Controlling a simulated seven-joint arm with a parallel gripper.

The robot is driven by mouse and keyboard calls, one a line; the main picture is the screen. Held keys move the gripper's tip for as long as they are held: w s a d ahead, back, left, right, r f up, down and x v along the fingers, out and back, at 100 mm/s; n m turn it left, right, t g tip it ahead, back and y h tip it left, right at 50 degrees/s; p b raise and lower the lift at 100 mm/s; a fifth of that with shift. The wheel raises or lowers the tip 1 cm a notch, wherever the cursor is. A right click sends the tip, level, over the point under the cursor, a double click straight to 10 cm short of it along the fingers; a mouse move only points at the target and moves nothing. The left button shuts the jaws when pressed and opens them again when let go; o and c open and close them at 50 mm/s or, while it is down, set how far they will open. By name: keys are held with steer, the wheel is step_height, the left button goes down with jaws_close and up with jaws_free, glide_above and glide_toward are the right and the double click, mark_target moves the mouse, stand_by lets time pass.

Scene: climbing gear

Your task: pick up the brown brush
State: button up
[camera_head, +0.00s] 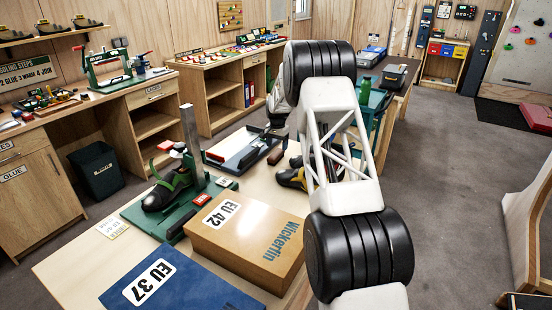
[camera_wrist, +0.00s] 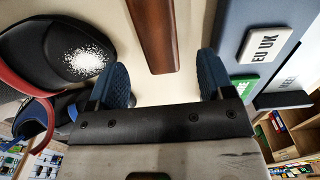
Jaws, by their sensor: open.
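The brown brush (camera_wrist: 153,35) shows in the wrist view as a long, smooth brown piece running in from the top edge. Its near end lies over the pale tabletop, ahead of and between my fingers; its far end is out of frame. My gripper (camera_wrist: 163,80) is open, with blue finger pads on either side and nothing between them. The pads appear apart from the brush. In the head view my arm covers much of the area around the gripper, and I cannot clearly make out the brush there.
A black shoe (camera_wrist: 40,50) with a white speckled patch lies left of the fingers, with a red loop (camera_wrist: 22,82) near it. A blue-grey board (camera_wrist: 236,28) with a size label is close on the right. A shoebox (camera_head: 245,232) and a blue box (camera_head: 185,285) occupy the table's front.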

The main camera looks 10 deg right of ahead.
mark_target(277, 152)
steer(key=shift+f, duration=0.2)
steer(key=shift+f, duration=2.5)
steer(key=c, duration=1)
steer(key=shift+r, duration=0.1)
steer(key=shift+r, duration=4.9)
